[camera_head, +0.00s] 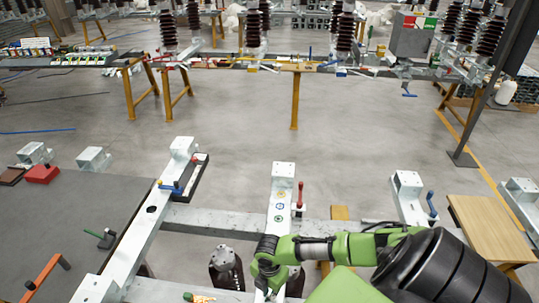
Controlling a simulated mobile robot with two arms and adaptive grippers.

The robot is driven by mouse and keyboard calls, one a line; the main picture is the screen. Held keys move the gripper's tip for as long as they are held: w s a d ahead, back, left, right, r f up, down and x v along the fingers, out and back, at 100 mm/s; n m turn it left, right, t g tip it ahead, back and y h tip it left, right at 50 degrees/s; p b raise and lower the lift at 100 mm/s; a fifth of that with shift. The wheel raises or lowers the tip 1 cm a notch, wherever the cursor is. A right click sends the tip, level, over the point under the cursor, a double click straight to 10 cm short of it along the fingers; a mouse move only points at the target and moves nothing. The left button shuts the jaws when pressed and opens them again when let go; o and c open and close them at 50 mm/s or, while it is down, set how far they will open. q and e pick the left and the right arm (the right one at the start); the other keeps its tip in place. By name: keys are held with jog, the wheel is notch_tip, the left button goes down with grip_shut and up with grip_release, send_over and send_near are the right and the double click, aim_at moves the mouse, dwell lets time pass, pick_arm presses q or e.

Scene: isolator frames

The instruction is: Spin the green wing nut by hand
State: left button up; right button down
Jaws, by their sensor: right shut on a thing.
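A white steel post (283,180) stands in the middle of the frame. Small round fittings run down its face: a yellow one (281,194), a blue one (280,206) and a green one (279,218). The green one is the lowest and looks like the green wing nut, but it is too small to make out its wings. My right gripper (264,287) is at the bottom centre, below these fittings in the picture, pointing down. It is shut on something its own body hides. My left gripper is not in view.
A red-handled lever (300,196) stands right of the post, and a blue-handled one (431,205) farther right. A grey cross beam (225,220) runs behind my gripper. Dark ribbed insulators (226,268) stand below it. A dark tabletop (60,230) lies left; open floor is beyond.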

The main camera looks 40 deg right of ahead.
jog(key=n+b, duration=0.1)
jog(key=n, duration=0.5)
jog(key=shift+f+n+b, duration=0.1)
jog(key=shift+n+b, duration=0.2)
jog(key=shift+b, duration=0.05)
jog(key=n+b, duration=0.1)
jog(key=n, duration=0.5)
jog(key=shift+b, duration=0.35)
jog(key=n+b, duration=0.1)
jog(key=n, duration=0.3)
jog(key=shift+s+n, duration=0.1)
jog(key=shift+n, duration=0.3)
jog(key=n, duration=0.2)
jog(key=shift+n+b, duration=0.3)
jog(key=shift+b, duration=0.05)
jog(key=shift+n+b, duration=1.15)
jog(key=shift+n, duration=0.65)
jog(key=c, duration=2)
grip_release()
